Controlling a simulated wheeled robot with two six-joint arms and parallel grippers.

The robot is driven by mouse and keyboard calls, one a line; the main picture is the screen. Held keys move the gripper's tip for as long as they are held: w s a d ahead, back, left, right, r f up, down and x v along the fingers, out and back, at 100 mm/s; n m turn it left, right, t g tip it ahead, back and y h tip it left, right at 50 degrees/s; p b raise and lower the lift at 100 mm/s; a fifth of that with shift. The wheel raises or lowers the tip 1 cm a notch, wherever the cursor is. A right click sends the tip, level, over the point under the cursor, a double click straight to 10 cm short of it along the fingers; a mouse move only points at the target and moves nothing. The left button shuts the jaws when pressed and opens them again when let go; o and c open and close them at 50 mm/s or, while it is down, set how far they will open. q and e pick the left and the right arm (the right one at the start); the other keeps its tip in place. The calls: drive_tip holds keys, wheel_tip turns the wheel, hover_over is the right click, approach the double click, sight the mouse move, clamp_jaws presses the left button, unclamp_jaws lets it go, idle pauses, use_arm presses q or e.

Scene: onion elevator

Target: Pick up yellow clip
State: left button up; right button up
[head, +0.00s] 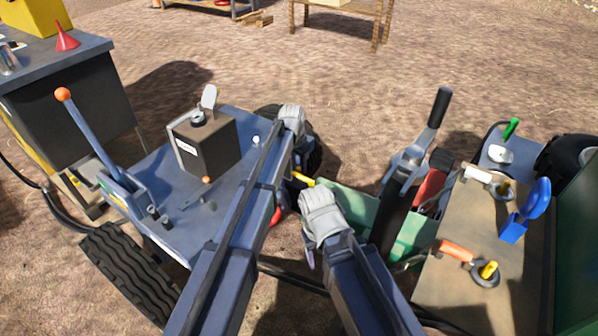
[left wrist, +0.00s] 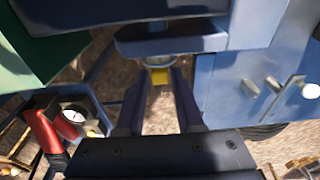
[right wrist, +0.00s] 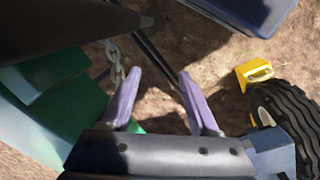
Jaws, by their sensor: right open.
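A small yellow piece, which looks like the yellow clip (left wrist: 160,77), shows in the left wrist view just below a round silver part. My left gripper (left wrist: 160,84) has one finger on each side of it. I cannot tell whether they touch it. In the head view a yellow piece (head: 302,179) shows between my two arms; I cannot tell whether it is the same one. My right gripper (right wrist: 159,76) is open and empty, near a hanging chain (right wrist: 115,60).
A blue cart (head: 140,215) with a dark box (head: 205,145) stands at left. A green box (head: 350,195) with tools stands at right, beside a brown-topped table (head: 445,300). In the right wrist view a yellow block with a loop (right wrist: 250,75) is beside a black tyre (right wrist: 290,110).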

sight(299, 169)
use_arm(q)
clamp_jaws()
drive_tip(key=shift+r, duration=0.1)
idle(0.3)
wheel_tip(299, 169, up, 10)
drive_tip(key=p, duration=1)
